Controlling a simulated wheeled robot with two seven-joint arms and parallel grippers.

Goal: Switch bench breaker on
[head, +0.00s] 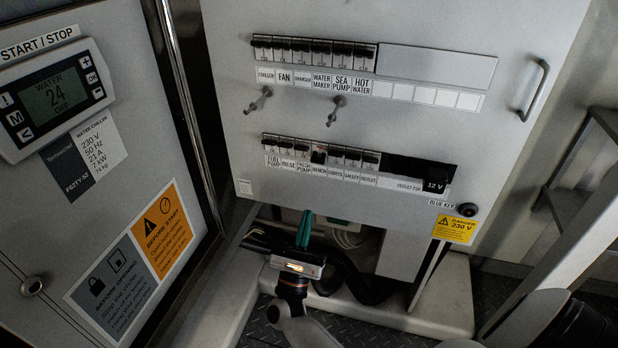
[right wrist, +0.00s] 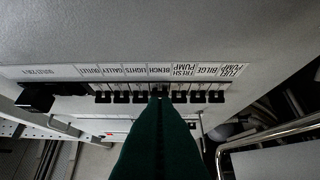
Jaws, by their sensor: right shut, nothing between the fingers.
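The bench breaker (head: 319,153) sits mid-row in the lower breaker row, above the BENCH label (head: 319,170). Its dark lever looks set differently from its neighbours' levers. My right gripper (head: 305,214) has green fingers, closed together and empty, pointing up from below the panel's lower edge. In the right wrist view the labels are upside down. There the fingertips (right wrist: 160,99) line up with the bench breaker (right wrist: 158,89) and partly hide it. I cannot tell whether they touch it; in the head view they show well below it. My left gripper is not in view.
Neighbouring breakers sit close on both sides of the bench one. An upper breaker row (head: 314,50) and two small metal latches (head: 258,100) are above. A black key knob (head: 467,210) and a handle (head: 533,90) are at the right. Dark hoses (head: 350,275) run below the panel.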

